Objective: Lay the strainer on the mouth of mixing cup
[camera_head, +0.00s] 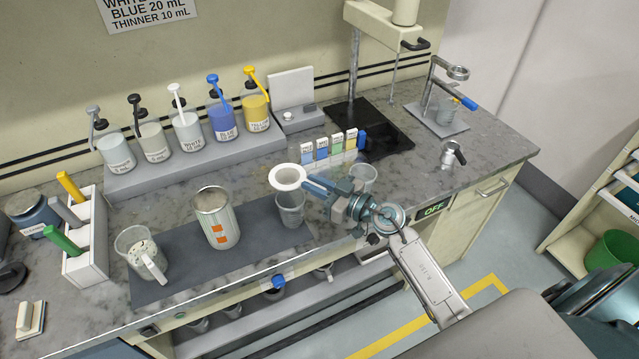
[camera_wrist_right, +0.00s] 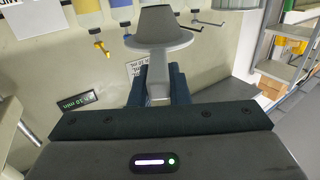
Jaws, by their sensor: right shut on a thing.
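The strainer (camera_head: 287,178), with a white ring rim, is held by its handle in my right gripper (camera_head: 335,195). The right gripper is shut on the handle. In the right wrist view the strainer (camera_wrist_right: 158,28) shows its cone and wide rim beyond the fingers (camera_wrist_right: 155,85). A clear cup (camera_head: 291,211), apparently the mixing cup, stands upright on the dark mat. In the head view the strainer's ring overlaps the far side of this cup's mouth. I cannot tell whether they touch. My left gripper is not in view.
A metal can (camera_head: 217,220) and a clear cup with a handle (camera_head: 141,252) stand left on the mat (camera_head: 180,268). Another clear cup (camera_head: 363,177) stands behind my right gripper. Pump bottles (camera_head: 222,122) line the back shelf.

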